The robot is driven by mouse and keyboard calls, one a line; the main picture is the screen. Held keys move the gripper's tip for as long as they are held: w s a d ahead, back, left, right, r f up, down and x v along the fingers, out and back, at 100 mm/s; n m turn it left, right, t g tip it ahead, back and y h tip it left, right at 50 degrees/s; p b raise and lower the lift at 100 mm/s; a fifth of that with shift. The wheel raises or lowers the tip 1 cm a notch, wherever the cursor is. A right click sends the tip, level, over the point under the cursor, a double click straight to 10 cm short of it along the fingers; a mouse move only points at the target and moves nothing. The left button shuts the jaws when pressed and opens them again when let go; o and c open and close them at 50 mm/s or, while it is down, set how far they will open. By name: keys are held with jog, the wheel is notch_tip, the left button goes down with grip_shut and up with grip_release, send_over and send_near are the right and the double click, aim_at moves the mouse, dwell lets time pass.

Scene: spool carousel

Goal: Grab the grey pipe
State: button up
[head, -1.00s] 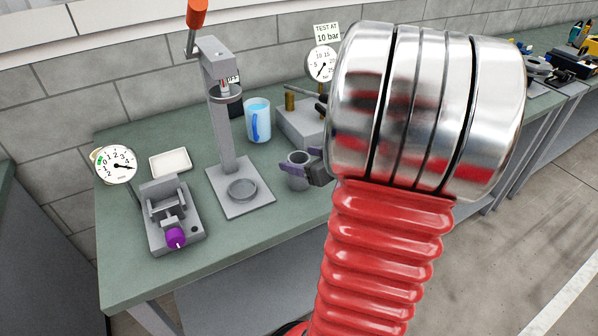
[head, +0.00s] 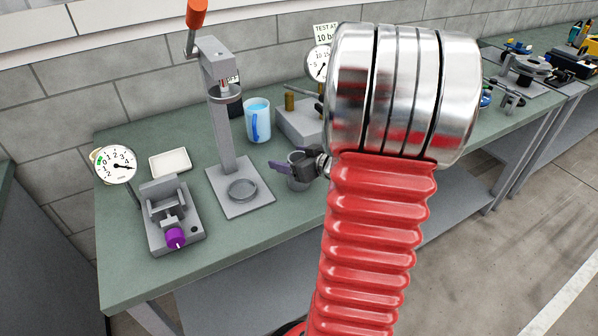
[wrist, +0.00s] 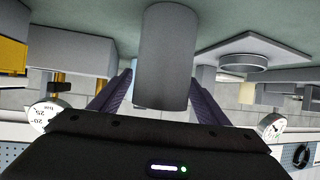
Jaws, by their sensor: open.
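The grey pipe (head: 298,184) stands upright on the green bench, right of the press, its open top showing in the head view. In the wrist view, which is upside down, the pipe (wrist: 163,45) fills the middle. My gripper (wrist: 162,82) has its dark purple fingers apart, one on each side of the pipe. A small gap shows beside each finger there. In the head view my gripper (head: 292,168) crosses in front of the pipe's upper half, and my arm hides what lies to its right.
A grey press (head: 225,130) with an orange-tipped lever stands left of the pipe. A blue mug (head: 257,121) and a grey block (head: 297,122) with brass fittings stand behind it. A clamp fixture (head: 174,215) with a purple knob is at left. The bench front (head: 262,220) is clear.

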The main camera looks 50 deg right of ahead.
jog(key=shift+c, duration=0.7)
jog(key=c, duration=1.1)
jog(key=shift+r, duration=0.15)
notch_tip(320, 180, up, 10)
jog(key=shift+f, duration=0.1)
